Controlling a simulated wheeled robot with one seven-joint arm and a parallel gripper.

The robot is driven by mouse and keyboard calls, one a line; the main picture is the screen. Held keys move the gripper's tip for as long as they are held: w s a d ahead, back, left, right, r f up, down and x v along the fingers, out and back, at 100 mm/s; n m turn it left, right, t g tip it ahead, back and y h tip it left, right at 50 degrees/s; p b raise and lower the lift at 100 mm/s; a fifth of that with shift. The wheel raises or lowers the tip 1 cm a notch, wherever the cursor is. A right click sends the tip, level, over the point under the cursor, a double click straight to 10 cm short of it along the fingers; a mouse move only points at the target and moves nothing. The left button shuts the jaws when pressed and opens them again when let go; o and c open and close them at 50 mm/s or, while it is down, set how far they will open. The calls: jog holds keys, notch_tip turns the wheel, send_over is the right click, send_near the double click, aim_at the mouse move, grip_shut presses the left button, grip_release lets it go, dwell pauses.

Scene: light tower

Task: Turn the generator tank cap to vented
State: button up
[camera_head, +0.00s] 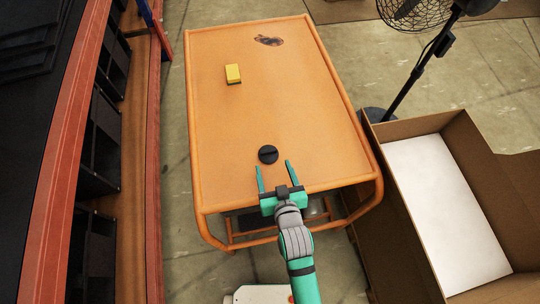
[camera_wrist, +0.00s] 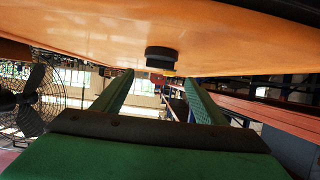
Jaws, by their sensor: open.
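The tank cap (camera_head: 268,154) is a round black cap with a raised bar across its top, on the orange top of the generator (camera_head: 225,125). In the wrist view the cap (camera_wrist: 161,55) shows dark against the orange surface (camera_wrist: 230,40), ahead of and between my fingers. My gripper (camera_head: 273,174) is open and empty, just on the near side of the cap, its fingertips pointing at it. It also shows in the wrist view (camera_wrist: 155,90). No fingertip clearly touches the cap. Any vent marking on it is too small to read.
A yellow block (camera_head: 233,73) and a dark patch (camera_head: 269,40) are farther back on the orange top. An open cardboard box (camera_head: 400,128) stands at the right, with a black fan (camera_head: 412,10) behind it. A red-edged shelf (camera_head: 75,130) is at the left. The top around the cap is clear.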

aim_at(269, 153)
jog(key=x, duration=0.7)
jog(key=c, duration=1.1)
